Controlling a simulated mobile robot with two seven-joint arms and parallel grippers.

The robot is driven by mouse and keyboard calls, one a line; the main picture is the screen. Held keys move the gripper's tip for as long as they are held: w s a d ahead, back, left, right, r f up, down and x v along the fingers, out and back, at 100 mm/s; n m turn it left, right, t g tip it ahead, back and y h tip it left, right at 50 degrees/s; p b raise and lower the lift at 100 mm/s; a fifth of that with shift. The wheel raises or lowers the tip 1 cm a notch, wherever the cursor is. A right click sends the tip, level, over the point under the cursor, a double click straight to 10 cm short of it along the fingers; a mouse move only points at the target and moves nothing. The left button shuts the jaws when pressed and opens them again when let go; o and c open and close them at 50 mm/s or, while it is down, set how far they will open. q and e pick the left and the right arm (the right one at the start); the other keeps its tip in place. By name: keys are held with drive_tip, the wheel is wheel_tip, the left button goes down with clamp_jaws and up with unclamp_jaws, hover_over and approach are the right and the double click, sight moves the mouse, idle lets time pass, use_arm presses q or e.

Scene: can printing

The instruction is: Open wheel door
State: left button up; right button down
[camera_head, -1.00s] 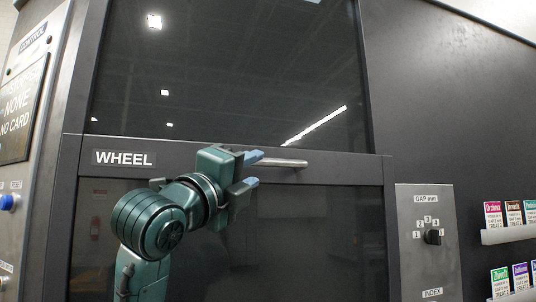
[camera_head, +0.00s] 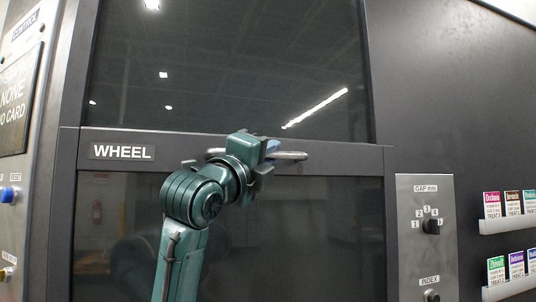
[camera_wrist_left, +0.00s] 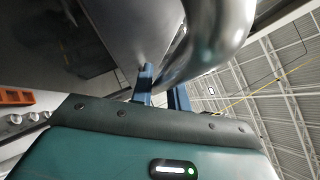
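The wheel door (camera_head: 330,225) is a dark framed panel with the white WHEEL label (camera_head: 122,152) on its crossbar. It looks closed, flush with its frame. Its handle (camera_head: 292,156) is a horizontal metal bar on the crossbar. My left gripper (camera_head: 270,150) is at the middle of this bar, with bar showing on both sides. In the left wrist view the blue fingers (camera_wrist_left: 162,92) stand close together with the curved handle (camera_wrist_left: 215,45) running down between them. The gripper appears shut on it, though the contact is partly hidden. My right gripper is out of view.
A control panel (camera_head: 22,160) with a blue button stands at the left. A grey plate with the GAP knob (camera_head: 431,227) is right of the door. Card racks (camera_head: 508,226) stick out at the far right.

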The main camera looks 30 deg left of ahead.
use_arm(q)
clamp_jaws()
